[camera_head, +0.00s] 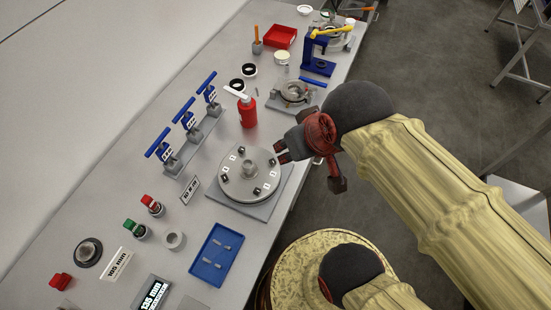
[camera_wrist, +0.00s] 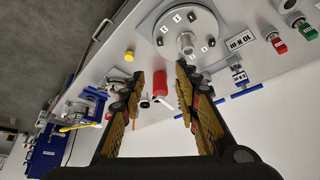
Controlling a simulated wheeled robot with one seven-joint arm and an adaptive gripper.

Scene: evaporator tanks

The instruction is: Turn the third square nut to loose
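A round grey metal disc (camera_head: 238,188) with a central hub lies on a square base plate in the head view. Several small square nuts with white marks are spread around it, one of them a dark nut (camera_head: 256,190) near its front edge. I cannot read which nut is the third. The disc (camera_wrist: 205,20) is at the top of the wrist view, with its hub (camera_wrist: 186,42) facing me. My gripper (camera_head: 280,152) is beside the disc's upper right edge, apart from it. In the wrist view my gripper (camera_wrist: 158,80) has its fingers spread, with nothing held between them.
A red bottle (camera_head: 247,112) stands just behind the disc. A vise-like fixture (camera_head: 293,94) is behind my gripper.

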